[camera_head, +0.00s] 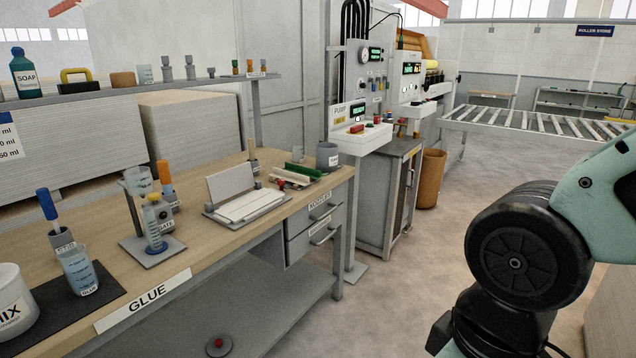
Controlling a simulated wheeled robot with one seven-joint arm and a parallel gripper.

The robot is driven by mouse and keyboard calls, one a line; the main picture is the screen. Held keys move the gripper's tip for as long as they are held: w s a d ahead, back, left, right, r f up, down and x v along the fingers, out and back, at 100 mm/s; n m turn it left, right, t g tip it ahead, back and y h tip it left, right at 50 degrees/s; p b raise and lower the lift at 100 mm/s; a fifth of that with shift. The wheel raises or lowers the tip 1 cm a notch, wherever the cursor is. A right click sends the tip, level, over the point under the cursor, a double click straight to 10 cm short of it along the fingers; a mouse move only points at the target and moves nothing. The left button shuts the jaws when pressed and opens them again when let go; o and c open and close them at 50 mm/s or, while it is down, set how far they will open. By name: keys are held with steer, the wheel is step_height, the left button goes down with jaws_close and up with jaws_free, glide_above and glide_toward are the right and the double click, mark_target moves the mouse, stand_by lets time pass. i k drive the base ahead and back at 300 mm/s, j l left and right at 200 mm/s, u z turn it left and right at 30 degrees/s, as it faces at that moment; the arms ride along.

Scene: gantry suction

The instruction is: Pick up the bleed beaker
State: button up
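Several beakers show, and none has a label I can read as bleed. A small clear beaker (298,154) stands at the bench's far end, left of a grey pot. Another small clear beaker (144,75) stands on the shelf above. I cannot tell which is the bleed beaker. My gripper is out of view; only dark and pale green links of my arm show at the right, apart from the bench.
The glue bench (215,180) also holds a white MIX tub (12,308), a stand with a cylinder (150,245), brushes and a white tray (245,203). Beyond are a pump panel (358,138), a brown bin (430,178) and a roller table (540,124). The floor between bench and arm is clear.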

mark_target(297, 150)
steer(key=i+z, duration=0.25)
steer(key=i, duration=0.7)
steer(key=i+z, duration=0.3)
steer(key=i, duration=0.65)
steer(key=i+u, duration=0.35)
steer(key=i+l+u, duration=0.1)
steer(key=i+u, duration=0.2)
steer(key=i+l+u, duration=0.2)
steer(key=i+u, duration=0.15)
steer(key=i+l+u, duration=0.25)
steer(key=i+u, duration=0.25)
steer(key=i+l+u, duration=0.45)
steer(key=k+j, duration=0.05)
steer(key=k, duration=0.05)
